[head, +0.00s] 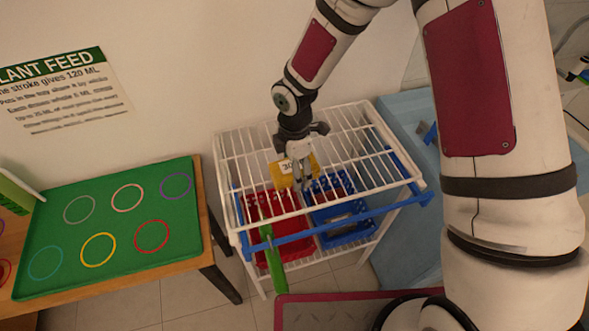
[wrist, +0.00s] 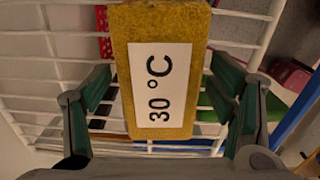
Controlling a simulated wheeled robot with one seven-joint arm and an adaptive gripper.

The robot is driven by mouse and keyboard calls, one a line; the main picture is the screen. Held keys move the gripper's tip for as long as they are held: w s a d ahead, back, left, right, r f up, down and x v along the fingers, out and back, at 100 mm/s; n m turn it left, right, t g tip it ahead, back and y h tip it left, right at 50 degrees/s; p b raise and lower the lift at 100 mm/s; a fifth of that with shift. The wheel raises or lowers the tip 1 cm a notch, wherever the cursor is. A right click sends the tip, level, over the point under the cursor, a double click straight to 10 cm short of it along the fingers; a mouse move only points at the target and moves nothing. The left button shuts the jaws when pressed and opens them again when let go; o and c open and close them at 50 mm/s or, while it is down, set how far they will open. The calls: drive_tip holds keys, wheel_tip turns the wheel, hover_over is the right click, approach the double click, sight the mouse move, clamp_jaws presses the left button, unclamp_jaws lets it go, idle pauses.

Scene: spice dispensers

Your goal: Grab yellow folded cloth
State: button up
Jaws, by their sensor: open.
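The yellow folded cloth (head: 279,174) lies on the white wire top of a rack. It is a small block with a white label. In the wrist view the cloth (wrist: 122,70) fills the middle, and its label reads "30 °C". My gripper (head: 298,178) is over the cloth at the rack top. In the wrist view my gripper (wrist: 163,100) is open, with one finger on each side of the cloth and a visible gap on both sides. I cannot tell how far the fingertips are above the wires.
The white wire rack (head: 239,155) holds a red crate (head: 296,240) and a blue crate (head: 345,222) below its top. A green tray (head: 72,221) with coloured rings lies on a wooden table at left. A blue surface (head: 405,112) is at right.

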drive_tip(key=c, duration=1.3)
